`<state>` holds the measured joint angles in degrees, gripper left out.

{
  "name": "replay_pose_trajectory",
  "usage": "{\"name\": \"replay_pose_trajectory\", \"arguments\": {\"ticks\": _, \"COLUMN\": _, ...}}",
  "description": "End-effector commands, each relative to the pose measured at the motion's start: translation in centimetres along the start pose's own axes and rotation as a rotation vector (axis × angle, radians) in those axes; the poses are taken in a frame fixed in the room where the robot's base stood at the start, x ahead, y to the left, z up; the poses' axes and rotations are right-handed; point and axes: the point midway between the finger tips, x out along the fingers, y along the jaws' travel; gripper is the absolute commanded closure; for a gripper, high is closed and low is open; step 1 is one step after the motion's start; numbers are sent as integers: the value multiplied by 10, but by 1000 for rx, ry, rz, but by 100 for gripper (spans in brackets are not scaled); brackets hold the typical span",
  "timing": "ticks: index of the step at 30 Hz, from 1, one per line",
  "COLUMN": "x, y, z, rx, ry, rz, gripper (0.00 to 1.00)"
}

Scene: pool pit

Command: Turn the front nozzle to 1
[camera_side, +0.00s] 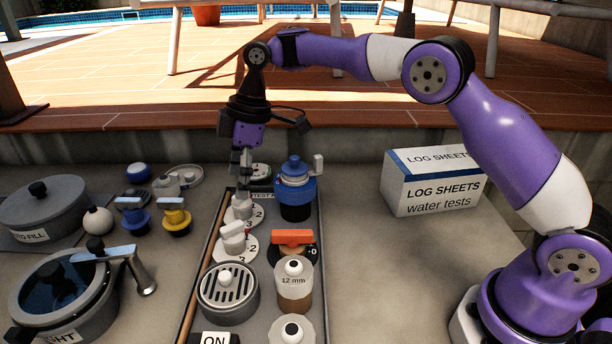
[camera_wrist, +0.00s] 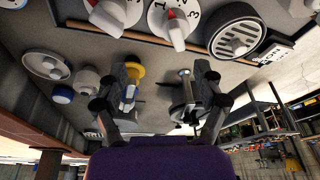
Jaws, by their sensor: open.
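Two white nozzle dials with lever knobs stand in a row on the tray. The nearer nozzle (camera_side: 233,239) shows 2 and 3 in the side view. The farther nozzle (camera_side: 241,211) is just beyond it. In the wrist view one nozzle (camera_wrist: 176,28) shows 1, 2 and 3, with a red mark on its knob towards the numbers; its exact setting is unclear. The other nozzle (camera_wrist: 117,14) is cut by the top edge. My gripper (camera_side: 241,182) points down close above the farther nozzle; contact is unclear. In the wrist view my gripper (camera_wrist: 164,82) has its fingers apart, with nothing held.
Near the nozzles are a grilled round cap (camera_side: 229,292), an orange-handled valve (camera_side: 293,242), a blue-topped canister (camera_side: 295,190) and a 12 mm jar (camera_side: 294,292). Blue and yellow valves (camera_side: 175,216) stand left. A log-sheets box (camera_side: 432,184) stands right, with bare counter before it.

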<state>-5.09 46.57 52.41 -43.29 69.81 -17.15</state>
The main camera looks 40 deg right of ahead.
Motion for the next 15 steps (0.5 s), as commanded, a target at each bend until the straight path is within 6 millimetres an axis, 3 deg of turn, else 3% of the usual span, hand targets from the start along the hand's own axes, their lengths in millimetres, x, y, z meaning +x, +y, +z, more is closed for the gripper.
{"name": "replay_pose_trajectory", "arguments": {"ticks": 4, "x": -9, "y": 3, "z": -17, "rx": 549, "ry": -131, "rz": 121, "gripper": 19}}
{"name": "replay_pose_trajectory", "arguments": {"ticks": 9, "x": -21, "y": -18, "z": -32, "rx": 1084, "ry": -187, "rz": 185, "gripper": 19}}
{"name": "replay_pose_trajectory", "arguments": {"ticks": 12, "x": -24, "y": -27, "z": -35, "rx": 1233, "ry": -199, "rz": 191, "gripper": 19}}
{"name": "replay_pose_trajectory", "arguments": {"ticks": 15, "x": -20, "y": -29, "z": -35, "rx": 1272, "ry": -204, "rz": 193, "gripper": 19}}
